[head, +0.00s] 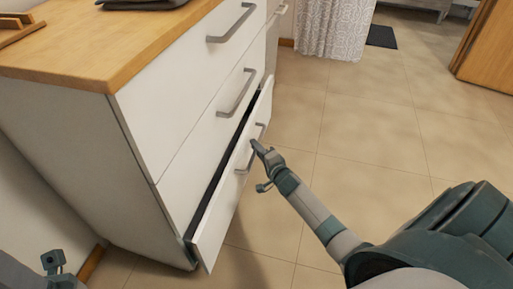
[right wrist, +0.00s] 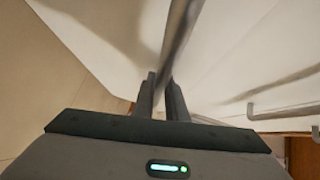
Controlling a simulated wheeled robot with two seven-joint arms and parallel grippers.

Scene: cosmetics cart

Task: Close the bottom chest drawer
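The white chest's bottom drawer (head: 212,228) is partly open in the head view, with a dark gap along its top edge. Its grey bar handle (head: 254,146) is on the drawer front and shows large in the right wrist view (right wrist: 178,35). My right gripper (head: 262,150) is at this handle. In the right wrist view its two fingers (right wrist: 161,95) are close together with the bar between them, so it looks shut on the handle. Of my left arm only a part shows at the lower left; its fingers are out of view.
The middle drawer (head: 215,122) and top drawer (head: 205,62) look shut, each with a bar handle. A wooden top (head: 90,45) covers the chest. The tiled floor (head: 365,130) right of the chest is clear. A patterned curtain (head: 335,25) and dark mat (head: 381,36) are farther back.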

